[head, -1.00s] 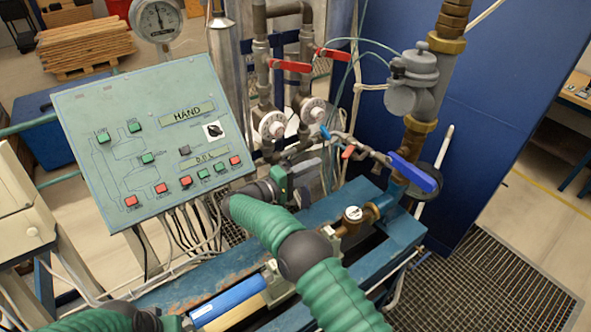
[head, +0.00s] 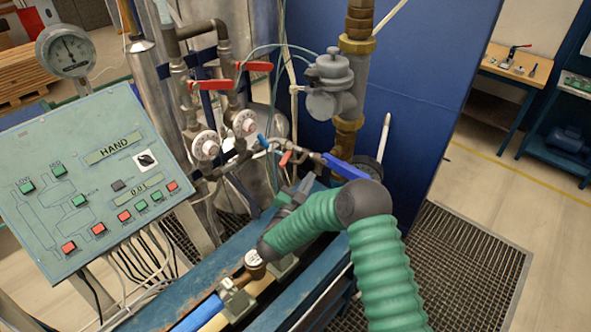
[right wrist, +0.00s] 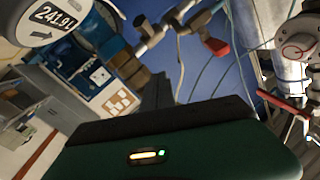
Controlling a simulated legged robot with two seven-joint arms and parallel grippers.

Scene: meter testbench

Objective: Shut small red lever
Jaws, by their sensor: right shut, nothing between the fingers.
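The small red lever (head: 285,158) sits on the thin pipework in the middle of the head view, between a small blue handle (head: 262,141) and a larger blue lever (head: 347,168). A red lever on a silvery pipe, probably the same one, shows at the top of the right wrist view (right wrist: 216,46). My right gripper (head: 306,184) is shut and empty, just below and right of the small red lever in the head view, apart from it in the picture. Its dark body fills the bottom of the right wrist view. My left gripper is out of view.
Two larger red levers (head: 208,85) (head: 257,66) stand on pipes above round dials. A green control panel (head: 100,185) is at the left. A grey regulator (head: 330,80) and brass pipe rise behind my arm. The blue bench (head: 205,270) runs below.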

